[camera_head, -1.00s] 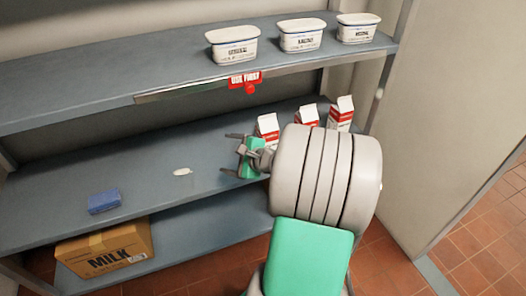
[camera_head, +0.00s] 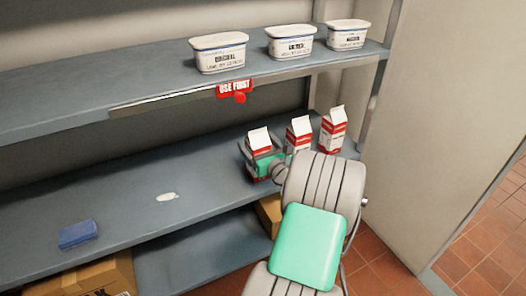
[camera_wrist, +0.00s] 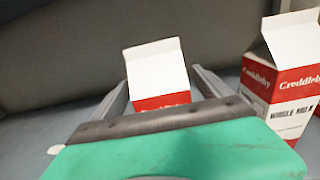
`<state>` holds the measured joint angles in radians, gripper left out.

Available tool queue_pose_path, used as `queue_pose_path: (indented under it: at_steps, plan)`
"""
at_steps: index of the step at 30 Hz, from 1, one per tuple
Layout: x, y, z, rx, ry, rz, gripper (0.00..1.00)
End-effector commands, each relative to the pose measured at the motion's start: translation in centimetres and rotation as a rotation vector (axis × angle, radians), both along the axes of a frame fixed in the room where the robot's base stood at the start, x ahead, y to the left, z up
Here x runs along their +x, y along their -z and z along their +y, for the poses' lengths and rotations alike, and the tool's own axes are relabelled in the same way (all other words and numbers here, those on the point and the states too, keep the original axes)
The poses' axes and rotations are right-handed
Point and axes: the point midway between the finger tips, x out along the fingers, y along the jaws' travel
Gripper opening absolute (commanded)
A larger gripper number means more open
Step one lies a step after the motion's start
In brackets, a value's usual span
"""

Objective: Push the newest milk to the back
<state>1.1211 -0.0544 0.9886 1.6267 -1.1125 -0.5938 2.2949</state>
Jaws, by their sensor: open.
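Three red-and-white milk cartons stand upright in a row on the middle shelf. I cannot read any dates.
White tubs (camera_head: 290,41) stand on the upper shelf (camera_head: 100,97), above a red "USE FIRST" sign (camera_head: 234,89). A blue block (camera_head: 77,234) and a white spot (camera_head: 167,197) are on the middle shelf, otherwise clear at left. Cardboard boxes (camera_head: 100,280) sit below.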

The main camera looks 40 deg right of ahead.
Motion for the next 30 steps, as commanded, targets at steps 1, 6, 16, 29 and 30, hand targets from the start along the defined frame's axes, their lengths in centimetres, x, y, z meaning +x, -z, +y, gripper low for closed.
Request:
queue_pose_path:
  at_steps: [1,6,16,29,30]
  plan:
    - [0.13,-0.01,-0.04,0.000,0.000,0.000,0.87]
    - [0.07,-0.03,-0.14,0.000,0.002,0.000,0.87]
    - [0.01,-0.01,-0.17,-0.001,0.003,0.000,0.62]
    - [0.00,0.00,-0.18,-0.001,0.003,0.001,0.27]
    - [0.00,0.01,-0.18,-0.001,0.003,0.001,0.23]
